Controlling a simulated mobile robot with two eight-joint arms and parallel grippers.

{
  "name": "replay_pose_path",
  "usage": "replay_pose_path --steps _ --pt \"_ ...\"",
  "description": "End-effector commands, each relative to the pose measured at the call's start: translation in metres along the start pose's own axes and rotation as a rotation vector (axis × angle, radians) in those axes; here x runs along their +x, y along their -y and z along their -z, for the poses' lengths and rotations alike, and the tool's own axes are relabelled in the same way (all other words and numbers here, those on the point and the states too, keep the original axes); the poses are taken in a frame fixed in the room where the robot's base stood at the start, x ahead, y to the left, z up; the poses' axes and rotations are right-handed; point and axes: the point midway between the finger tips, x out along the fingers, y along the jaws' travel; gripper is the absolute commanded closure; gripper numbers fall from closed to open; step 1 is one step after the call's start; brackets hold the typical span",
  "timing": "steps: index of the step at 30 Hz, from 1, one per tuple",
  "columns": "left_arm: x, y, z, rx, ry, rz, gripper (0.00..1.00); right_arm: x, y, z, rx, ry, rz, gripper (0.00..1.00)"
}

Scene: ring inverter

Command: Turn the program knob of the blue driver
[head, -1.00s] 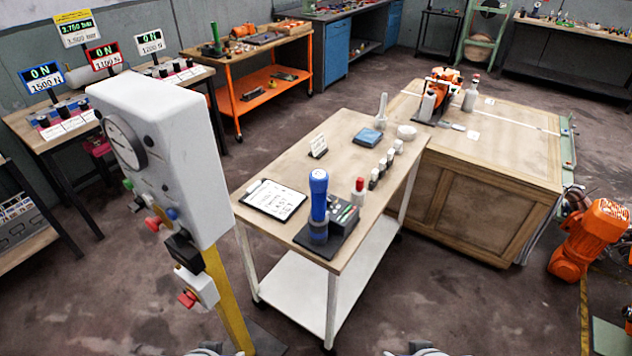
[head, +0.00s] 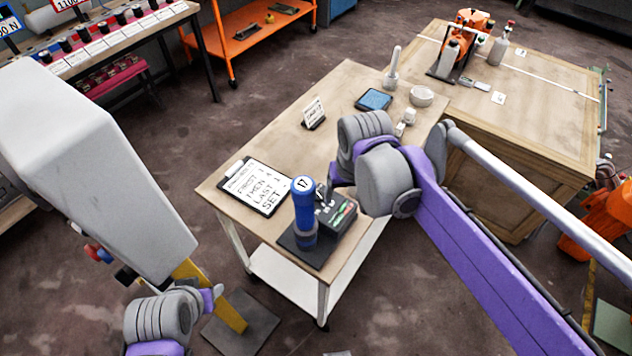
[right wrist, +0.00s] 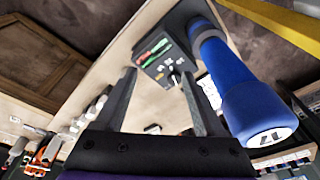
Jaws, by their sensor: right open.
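The blue driver (head: 305,215) stands upright in a dark holder (head: 300,250) at the cart's front corner. Its pale top end reads 17, also seen on the driver in the right wrist view (right wrist: 262,112). Beside it is a dark block with green and red items (right wrist: 155,52); I cannot single out the program knob. My right gripper (head: 324,196) is just right of the driver's upper part, its tips hard to see there. In the right wrist view the right gripper (right wrist: 162,85) is open and empty, with the driver outside its fingers. My left gripper (head: 216,292) is low left, its jaws unclear.
A small sign (head: 313,112), a blue tablet (head: 374,99) and a white bowl (head: 421,96) are farther back on the cart. A white box on a yellow post (head: 95,165) stands close on the left.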

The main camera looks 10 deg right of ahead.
Motion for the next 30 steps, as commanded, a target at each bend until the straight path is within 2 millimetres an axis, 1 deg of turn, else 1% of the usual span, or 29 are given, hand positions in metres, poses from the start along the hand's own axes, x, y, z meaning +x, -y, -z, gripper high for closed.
replay_pose_path --steps 1,3,6,10,13,17,20,27,30 --pt "-0.001 0.000 0.001 0.000 -0.001 0.000 0.50 -0.001 0.009 0.020 0.003 0.030 -0.002 0.29" --pt "-0.002 0.000 0.002 0.000 -0.001 0.000 0.50 -0.001 0.017 0.039 0.011 0.072 -0.008 0.29" --pt "-0.003 0.000 0.003 0.000 -0.002 0.000 0.50 0.001 0.029 0.061 0.021 0.122 -0.017 0.29" --pt "-0.003 0.000 0.004 0.000 -0.003 0.000 0.50 0.005 0.040 0.080 0.032 0.167 -0.028 0.29" --pt "-0.003 0.000 0.004 0.000 -0.003 0.000 0.50 0.008 0.044 0.085 0.036 0.185 -0.032 0.29" --pt "-0.003 0.000 0.003 0.000 -0.002 0.000 0.50 0.016 0.044 0.085 0.038 0.190 -0.033 0.29" --pt "-0.002 0.000 0.002 0.000 -0.001 0.000 0.50 0.030 0.044 0.082 0.038 0.189 -0.033 0.29" --pt "0.001 0.000 -0.001 0.000 0.001 0.000 0.50 0.076 0.042 0.073 0.037 0.188 -0.033 0.29" --pt "0.001 0.000 -0.001 0.000 0.001 0.000 0.50 0.091 0.042 0.070 0.037 0.188 -0.033 0.29"
